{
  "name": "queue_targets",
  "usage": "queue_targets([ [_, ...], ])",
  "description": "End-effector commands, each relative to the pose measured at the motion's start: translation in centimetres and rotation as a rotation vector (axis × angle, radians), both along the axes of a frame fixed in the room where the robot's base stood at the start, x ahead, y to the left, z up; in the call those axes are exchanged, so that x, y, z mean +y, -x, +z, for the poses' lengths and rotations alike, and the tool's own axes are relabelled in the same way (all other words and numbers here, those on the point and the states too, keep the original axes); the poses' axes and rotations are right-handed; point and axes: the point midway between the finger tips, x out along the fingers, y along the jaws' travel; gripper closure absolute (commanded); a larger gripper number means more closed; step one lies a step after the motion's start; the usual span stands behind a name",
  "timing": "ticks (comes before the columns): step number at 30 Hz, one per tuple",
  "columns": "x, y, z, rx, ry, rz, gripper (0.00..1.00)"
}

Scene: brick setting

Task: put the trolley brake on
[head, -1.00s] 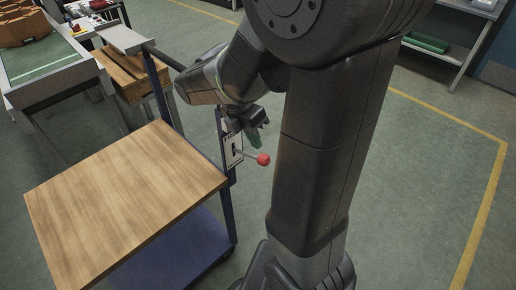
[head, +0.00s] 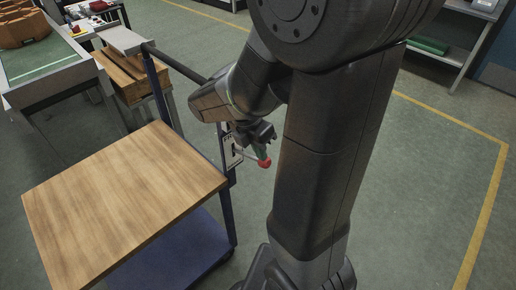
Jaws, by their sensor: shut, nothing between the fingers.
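The trolley (head: 125,195) has a wooden top, a blue lower shelf and blue posts. A white brake plate (head: 231,153) is fixed to its right-hand post. The brake lever ends in a red knob (head: 264,162) that sticks out to the right of the plate. Part of the lever's rod is hidden behind the gripper.
A conveyor (head: 50,62) and a wooden crate (head: 130,75) stand behind the trolley at the upper left. A shelf unit (head: 455,40) stands at the upper right. The floor between yellow lines (head: 450,119) is open at the right.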

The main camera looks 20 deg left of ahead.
Motion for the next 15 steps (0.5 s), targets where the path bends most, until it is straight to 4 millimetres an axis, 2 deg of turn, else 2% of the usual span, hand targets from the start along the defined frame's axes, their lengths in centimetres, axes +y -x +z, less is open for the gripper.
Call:
queue_targets([
  [15,-2.9,1.2,-6.6,-0.164,-0.391,-0.005,1.00],
])
